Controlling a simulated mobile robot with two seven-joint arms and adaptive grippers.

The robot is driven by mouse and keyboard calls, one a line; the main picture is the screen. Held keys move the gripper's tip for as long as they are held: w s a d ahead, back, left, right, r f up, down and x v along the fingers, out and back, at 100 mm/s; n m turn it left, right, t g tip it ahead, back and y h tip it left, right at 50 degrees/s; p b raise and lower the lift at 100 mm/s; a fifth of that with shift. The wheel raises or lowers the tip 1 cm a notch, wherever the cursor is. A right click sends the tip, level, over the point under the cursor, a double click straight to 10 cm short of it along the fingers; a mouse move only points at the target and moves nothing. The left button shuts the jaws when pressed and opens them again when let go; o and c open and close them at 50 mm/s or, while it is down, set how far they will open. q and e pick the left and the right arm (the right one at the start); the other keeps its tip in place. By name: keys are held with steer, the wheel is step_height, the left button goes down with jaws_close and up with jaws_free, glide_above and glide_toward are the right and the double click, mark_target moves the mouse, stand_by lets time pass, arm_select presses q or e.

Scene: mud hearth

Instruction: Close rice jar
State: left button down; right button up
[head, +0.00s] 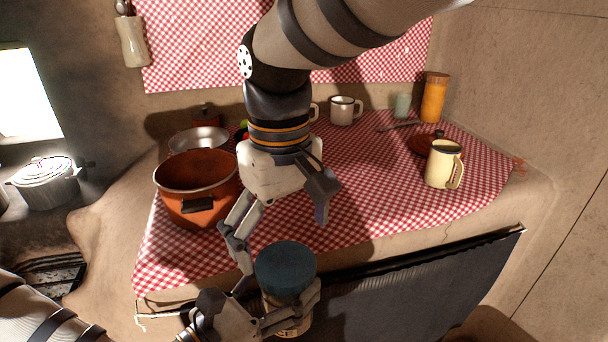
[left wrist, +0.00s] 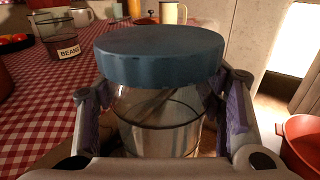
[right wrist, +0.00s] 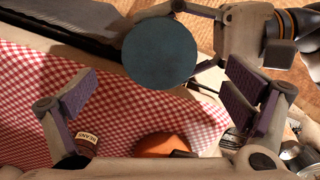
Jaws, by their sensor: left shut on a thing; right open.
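The rice jar is a clear glass jar (left wrist: 150,125) with a pale filling and a wide flat blue lid (head: 286,268). The lid sits level on its mouth in the left wrist view (left wrist: 160,55); I cannot tell how tightly. My left gripper (head: 285,303) is shut around the jar body, holding it upright in front of the counter edge. My right gripper (head: 278,235) points down from above, open and empty, its fingers spread just above and behind the lid. In the right wrist view the lid (right wrist: 160,53) lies beyond the open fingers, apart from them.
The counter has a red checked cloth (head: 350,200). An orange pot (head: 195,200) and metal bowl (head: 200,138) stand left, a cream mug (head: 442,165) right. A beans jar (left wrist: 62,38) stands on the cloth. A dark ribbed curtain (head: 410,285) hangs below the counter edge.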

mark_target(286, 262)
steer(key=shift+c, duration=0.3)
steer(key=n, duration=0.1)
steer(key=r+n, duration=0.1)
steer(key=n, duration=0.1)
steer(key=s+n, duration=0.1)
steer(key=n, duration=0.1)
steer(key=shift+a+r+g, duration=0.2)
steer(key=shift+a+g, duration=0.1)
steer(key=n, duration=0.1)
steer(key=w+r+n, duration=0.1)
steer(key=r+n, duration=0.1)
steer(key=n, duration=0.1)
steer(key=shift+w+d+r, duration=0.15)
steer(key=shift+d, duration=0.15)
step_height(286, 262, down, 8)
steer(key=shift+f, duration=0.1)
steer(key=c, duration=1.2)
